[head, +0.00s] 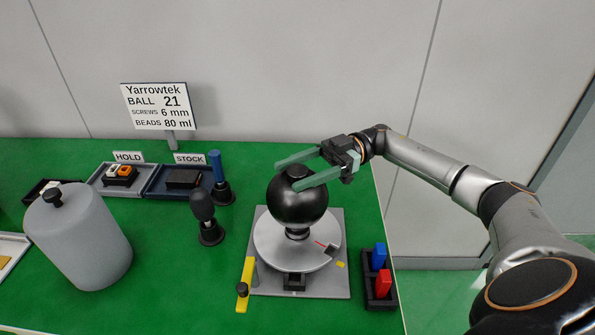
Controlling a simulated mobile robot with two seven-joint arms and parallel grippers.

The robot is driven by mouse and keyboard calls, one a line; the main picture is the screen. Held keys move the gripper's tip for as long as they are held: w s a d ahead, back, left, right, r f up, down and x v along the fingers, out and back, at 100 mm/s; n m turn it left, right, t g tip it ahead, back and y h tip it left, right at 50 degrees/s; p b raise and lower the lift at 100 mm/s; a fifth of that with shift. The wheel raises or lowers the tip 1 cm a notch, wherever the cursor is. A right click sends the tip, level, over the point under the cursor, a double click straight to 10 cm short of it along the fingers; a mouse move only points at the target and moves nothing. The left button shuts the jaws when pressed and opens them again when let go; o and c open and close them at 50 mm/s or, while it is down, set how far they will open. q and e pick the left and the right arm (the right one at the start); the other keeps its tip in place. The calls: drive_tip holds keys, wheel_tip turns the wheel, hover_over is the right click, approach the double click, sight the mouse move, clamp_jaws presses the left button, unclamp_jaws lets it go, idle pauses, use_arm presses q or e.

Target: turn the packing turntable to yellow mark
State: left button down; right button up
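The turntable is a round grey disc (268,243) on a square grey base plate (338,285). A glossy black ball (298,205) with a short neck and a top cap stands on the disc and hides part of it. A thin red line and a small dark block (331,250) are at the disc's right front. A small yellow mark (340,264) lies on the plate just beyond that side of the rim. My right gripper (279,176) is open, its green fingers spread on either side of the ball's cap; I cannot tell whether they touch it. My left gripper is out of view.
A yellow bar with a black knob (245,284) lies along the plate's left edge. A dark tray holds blue and red blocks (383,283) at right. Dark upright tools (207,219), labelled trays (169,193) and a grey canister (78,240) stand left. A sign (159,106) stands behind.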

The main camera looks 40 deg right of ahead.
drive_tip(key=shift+o, duration=0.7)
drive_tip(key=shift+d+f, duration=0.1)
drive_tip(key=shift+d, duration=0.2)
use_arm(q)
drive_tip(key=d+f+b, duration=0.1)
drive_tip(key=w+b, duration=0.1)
drive_tip(key=b, duration=0.1)
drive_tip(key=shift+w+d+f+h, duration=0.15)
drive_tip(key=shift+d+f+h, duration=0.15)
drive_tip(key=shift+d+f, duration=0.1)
use_arm(e)
drive_tip(key=s+d, duration=0.1)
drive_tip(key=d, duration=1.1)
